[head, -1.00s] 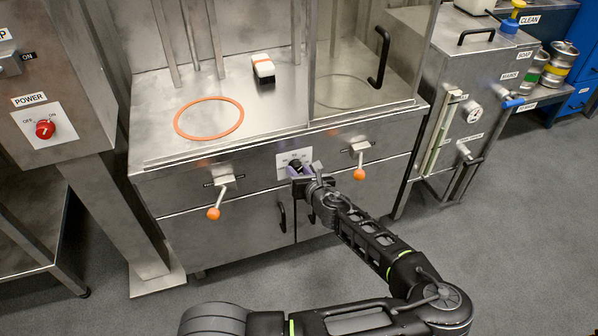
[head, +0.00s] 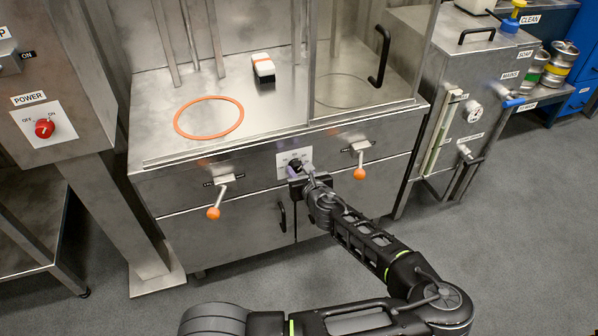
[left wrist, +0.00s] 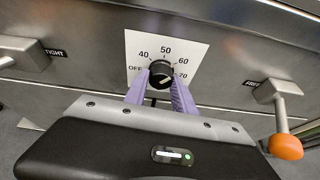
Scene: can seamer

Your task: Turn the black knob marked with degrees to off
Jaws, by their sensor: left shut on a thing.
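The black knob (left wrist: 161,73) sits on a white plate (left wrist: 190,50) marked OFF, 40, 50, 60 and 70 on the steel cabinet front. In the left wrist view the two lavender fingers of my left gripper (left wrist: 160,82) lie on either side of the knob, shut on it. I cannot read the knob's pointer with certainty. In the head view my left gripper (head: 295,172) is at the plate (head: 301,156) and covers part of it and most of the knob. My right gripper is in neither view.
Orange-tipped levers stand left (head: 214,213) and right (head: 359,173) of the plate on the same front. The right lever (left wrist: 286,146) is near my gripper body in the wrist view. A red power knob (head: 45,129) is on the post at left.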

